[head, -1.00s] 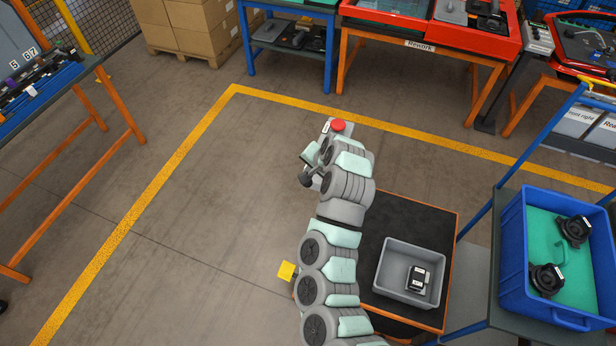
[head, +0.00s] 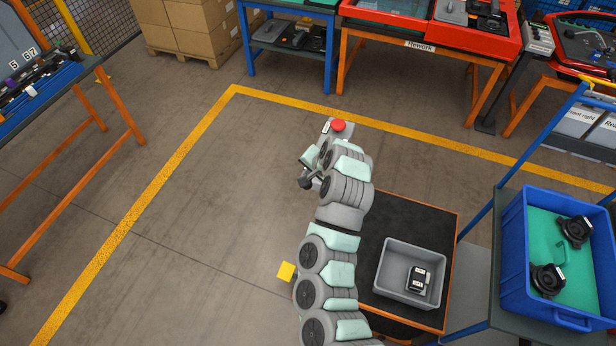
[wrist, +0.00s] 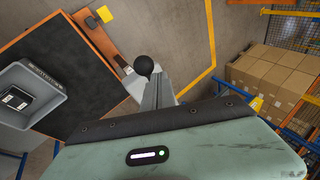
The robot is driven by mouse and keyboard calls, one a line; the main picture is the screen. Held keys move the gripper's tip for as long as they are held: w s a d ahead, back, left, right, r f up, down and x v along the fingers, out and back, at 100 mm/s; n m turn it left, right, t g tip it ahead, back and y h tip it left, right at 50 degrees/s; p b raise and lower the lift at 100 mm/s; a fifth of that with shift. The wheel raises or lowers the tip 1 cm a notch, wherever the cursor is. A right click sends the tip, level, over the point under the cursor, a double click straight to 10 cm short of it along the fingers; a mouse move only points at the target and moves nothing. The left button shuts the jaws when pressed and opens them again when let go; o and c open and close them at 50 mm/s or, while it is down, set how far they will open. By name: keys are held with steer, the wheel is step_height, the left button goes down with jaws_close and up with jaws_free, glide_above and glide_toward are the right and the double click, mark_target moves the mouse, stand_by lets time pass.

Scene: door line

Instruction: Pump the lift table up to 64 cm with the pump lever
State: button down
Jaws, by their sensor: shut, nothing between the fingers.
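The lift table (head: 440,215) has a black top with an orange edge, and my arm covers its left side. It also shows at the left of the wrist view (wrist: 70,75). A black ball knob, seemingly of the pump lever (wrist: 143,65), is right at my fingertips in the wrist view; in the head view the knob (head: 305,183) is left of my arm's end. My gripper (wrist: 157,82) is shut and empty, beside or touching the knob; I cannot tell which. The lever's rod is mostly hidden. No height reading is legible.
A grey bin (head: 382,268) with a small black-and-white part stands on the lift table. A yellow block (head: 286,271) is at its left side. A blue crate (head: 510,270) stands on a stand at right. Floor to the left is clear inside yellow lines.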

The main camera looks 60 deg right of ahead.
mark_target(308, 187)
steer(key=shift+a+f+b, duration=0.3)
steer(key=shift+f+b, duration=0.1)
steer(key=shift+f, duration=0.4)
steer(key=shift+a+f+b, duration=0.3)
steer(key=shift+f+b, duration=0.05)
steer(key=shift+f, duration=0.5)
steer(key=shift+a+f+b, duration=0.3)
steer(key=shift+f+b, duration=0.1)
steer(key=shift+f, duration=0.4)
stand_by(1.9)
steer(key=shift+r, duration=0.1)
stand_by(0.5)
steer(key=shift+d+r, duration=0.4)
steer(key=shift+r, duration=0.7)
steer(key=shift+d+r, duration=0.45)
steer(key=shift+r, duration=0.65)
steer(key=shift+d+r, duration=0.4)
steer(key=shift+r, duration=0.7)
steer(key=shift+w+d+r, duration=0.1)
steer(key=shift+d+r, duration=0.2)
steer(key=shift+r, duration=0.5)
steer(key=shift+s+d+r, duration=0.1)
steer(key=shift+d+r, duration=0.15)
steer(key=shift+r, duration=0.5)
steer(key=shift+w+d+r, duration=0.1)
steer(key=shift+d+r, duration=0.2)
steer(key=shift+r, duration=0.5)
